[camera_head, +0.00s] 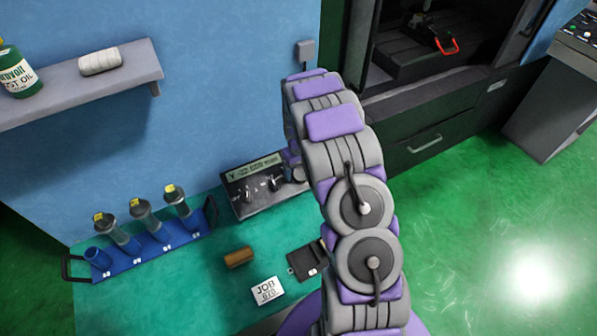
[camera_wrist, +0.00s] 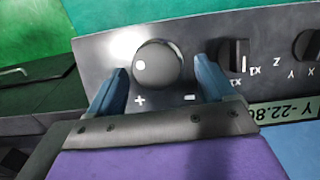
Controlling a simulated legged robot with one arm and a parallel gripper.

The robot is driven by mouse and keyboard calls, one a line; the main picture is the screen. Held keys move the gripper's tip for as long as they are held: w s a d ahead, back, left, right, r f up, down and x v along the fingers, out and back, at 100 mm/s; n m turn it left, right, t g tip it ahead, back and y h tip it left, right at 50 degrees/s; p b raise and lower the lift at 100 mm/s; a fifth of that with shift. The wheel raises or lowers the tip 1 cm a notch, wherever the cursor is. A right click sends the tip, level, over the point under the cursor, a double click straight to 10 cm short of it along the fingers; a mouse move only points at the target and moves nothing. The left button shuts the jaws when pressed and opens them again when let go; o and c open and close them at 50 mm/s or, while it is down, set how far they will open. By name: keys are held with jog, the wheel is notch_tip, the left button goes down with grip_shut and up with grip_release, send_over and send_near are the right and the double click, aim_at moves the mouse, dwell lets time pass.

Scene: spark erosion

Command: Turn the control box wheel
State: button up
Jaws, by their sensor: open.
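The control box (camera_head: 262,187) is a dark panel with a display strip and knobs, standing on the green bench top against the blue wall. In the wrist view its black wheel (camera_wrist: 158,66) has a pale dot on its upper left, with plus and minus marks beneath it. My gripper (camera_wrist: 160,86) is open, with one blue finger on each side of the wheel. A gap shows between the wheel and the left finger; the right finger is close to the wheel, and I cannot tell whether it touches. In the head view my arm partly hides the box's right end and the gripper.
A blue rack (camera_head: 150,252) with several grey cylinders stands left on the bench. A brown cylinder (camera_head: 238,257), a JOB card (camera_head: 267,291) and a dark tray (camera_head: 306,262) lie in front of the box. A shelf (camera_head: 140,72) is on the wall. Two smaller knobs (camera_wrist: 237,58) (camera_wrist: 307,45) sit right of the wheel.

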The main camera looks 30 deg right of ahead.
jog(key=shift+d+f, duration=0.5)
jog(key=shift+f, duration=0.2)
jog(key=shift+a, duration=0.4)
jog(key=shift+c, duration=1)
jog(key=shift+d, duration=0.15)
jog(key=c, duration=0.7)
jog(key=shift+o, duration=0.2)
jog(key=shift+s, duration=0.1)
jog(key=shift+m, duration=0.4)
